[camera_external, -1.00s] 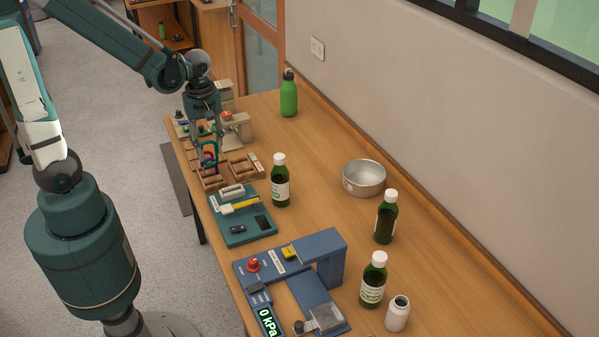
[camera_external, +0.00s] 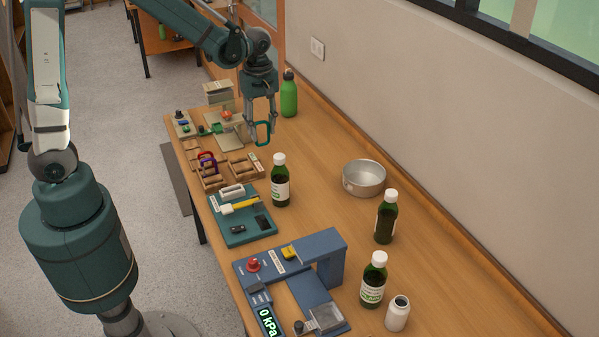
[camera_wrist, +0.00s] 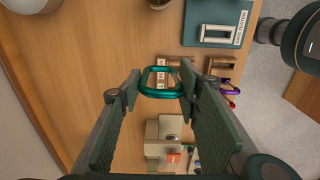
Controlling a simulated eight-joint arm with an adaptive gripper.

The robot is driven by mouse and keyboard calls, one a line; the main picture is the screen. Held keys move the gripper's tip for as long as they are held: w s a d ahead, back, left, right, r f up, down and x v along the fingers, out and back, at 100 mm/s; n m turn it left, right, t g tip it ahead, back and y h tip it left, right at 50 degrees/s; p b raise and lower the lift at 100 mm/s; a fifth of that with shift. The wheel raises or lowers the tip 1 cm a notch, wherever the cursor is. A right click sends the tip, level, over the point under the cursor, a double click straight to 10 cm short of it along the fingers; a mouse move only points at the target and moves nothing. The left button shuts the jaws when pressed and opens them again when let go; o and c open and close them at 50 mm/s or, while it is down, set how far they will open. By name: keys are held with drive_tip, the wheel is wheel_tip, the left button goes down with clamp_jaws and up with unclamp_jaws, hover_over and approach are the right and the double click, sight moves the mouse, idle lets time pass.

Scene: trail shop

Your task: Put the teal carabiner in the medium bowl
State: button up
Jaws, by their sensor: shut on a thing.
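The teal carabiner (camera_external: 264,133) hangs from my gripper (camera_external: 261,112), above the table at the back. It also shows in the wrist view as a teal loop (camera_wrist: 161,82) between the fingertips of my gripper (camera_wrist: 160,90), which is shut on it. The medium bowl (camera_external: 364,178) is a round silver metal bowl standing on the right of the table, near the wall. It looks empty. My gripper is to the left of the bowl, farther back and higher.
A dark green bottle (camera_external: 280,181) with a white cap stands between my gripper and the bowl's left side. Another such bottle (camera_external: 386,217) stands in front of the bowl. A bright green bottle (camera_external: 289,94) stands at the back. A purple carabiner (camera_external: 207,159) lies by wooden holders (camera_external: 237,170).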

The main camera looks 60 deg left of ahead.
drive_tip(key=w+d+p, duration=0.2)
drive_tip(key=w+d, duration=0.3)
drive_tip(key=w, duration=0.5)
drive_tip(key=w+d+p, duration=0.3)
drive_tip(key=w+d, duration=0.3)
drive_tip(key=w, duration=0.4)
drive_tip(key=w+d+p, duration=0.2)
drive_tip(key=w+d, duration=0.4)
drive_tip(key=w, duration=0.4)
drive_tip(key=shift+w+f, duration=0.15)
drive_tip(key=shift+w, duration=0.25)
drive_tip(key=shift+f, duration=0.2)
wheel_tip(320, 180, down, 11)
drive_tip(key=b, duration=0.1)
drive_tip(key=shift+r, duration=0.2)
drive_tip(key=o, duration=1)
drive_tip(key=shift+r, duration=0.15)
